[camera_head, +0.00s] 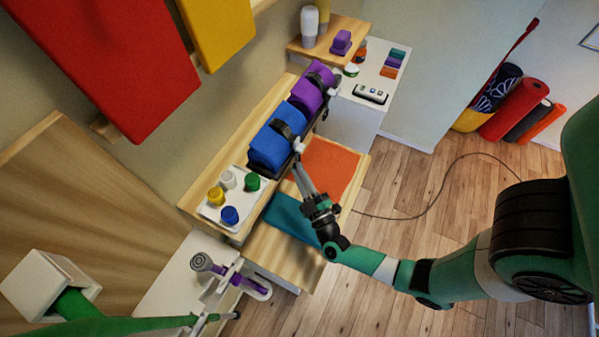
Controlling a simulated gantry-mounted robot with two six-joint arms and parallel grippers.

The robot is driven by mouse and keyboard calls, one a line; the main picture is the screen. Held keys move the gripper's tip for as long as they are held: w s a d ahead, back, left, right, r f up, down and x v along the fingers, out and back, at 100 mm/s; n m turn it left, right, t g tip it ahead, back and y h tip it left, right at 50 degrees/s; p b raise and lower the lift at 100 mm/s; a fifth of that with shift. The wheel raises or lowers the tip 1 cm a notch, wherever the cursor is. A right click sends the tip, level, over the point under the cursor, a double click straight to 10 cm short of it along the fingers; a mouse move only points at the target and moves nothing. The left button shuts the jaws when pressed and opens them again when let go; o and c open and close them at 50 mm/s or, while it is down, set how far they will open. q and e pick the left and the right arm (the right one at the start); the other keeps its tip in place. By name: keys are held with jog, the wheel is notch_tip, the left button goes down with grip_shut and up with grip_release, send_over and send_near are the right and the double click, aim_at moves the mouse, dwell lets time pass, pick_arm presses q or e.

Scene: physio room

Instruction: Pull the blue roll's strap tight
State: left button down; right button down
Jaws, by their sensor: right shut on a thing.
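The blue roll (270,148) lies on the wooden bench at the wall, at the near end of a row of rolls. A black strap (284,131) runs around it. My right gripper (299,148) is at the right side of the blue roll, with its fingertips close together by the strap's side. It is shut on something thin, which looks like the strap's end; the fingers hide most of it. How tight the strap lies cannot be told.
A purple roll (307,97) with its own strap lies behind the blue one. A white tray (213,212) with coloured jars stands in front. An orange cloth (328,167) and a teal cloth (288,217) lie on the lower wooden surface. A purple device (238,276) lies at the near end.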

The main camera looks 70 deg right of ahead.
notch_tip(320, 180, down, 6)
jog(key=b, duration=0.5)
jog(key=shift+f, duration=0.25)
jog(key=c, duration=1)
grip_release()
jog(key=shift+a+f, duration=0.1)
jog(key=shift+o, duration=0.5)
